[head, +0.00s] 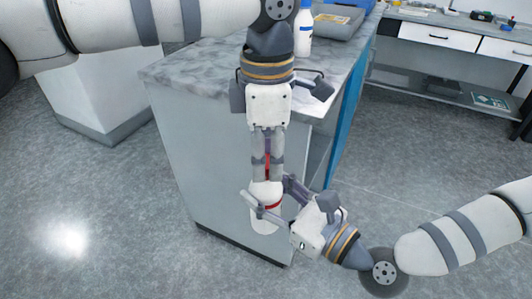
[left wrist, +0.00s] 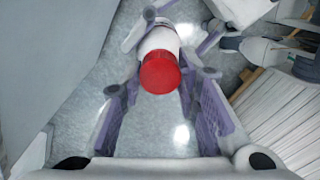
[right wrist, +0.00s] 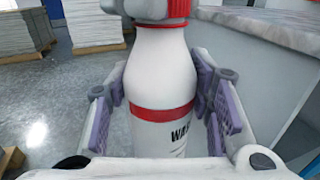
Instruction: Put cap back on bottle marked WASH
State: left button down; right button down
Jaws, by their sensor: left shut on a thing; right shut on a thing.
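The white bottle (head: 265,194) is upright in front of the counter's end. It has a red band and black lettering that begins "WA" in the right wrist view (right wrist: 163,70); the rest is hidden by a finger. My right gripper (head: 270,205) is shut on the bottle's body from the side. The red cap (left wrist: 160,74) is at the bottle's top, in line with the neck. My left gripper (head: 267,175) points straight down and is shut on the cap. Its fingertips partly hide the cap and neck, so I cannot tell whether the cap is fully seated.
A marbled counter (head: 205,68) stands right behind the bottle. On it are a white bottle with a blue band (head: 304,32) and a grey tray (head: 335,22). A workbench (head: 440,40) stands at the back right. Open floor (head: 110,220) lies at left.

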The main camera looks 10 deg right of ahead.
pick_arm(q)
jog(key=m, duration=1.1)
jog(key=shift+m, duration=0.4)
jog(key=c, duration=1.2)
grip_release()
jog(key=shift+r, duration=0.1)
notch_tip(320, 180, up, 4)
jog(key=shift+r, duration=0.15)
jog(key=shift+c, duration=0.5)
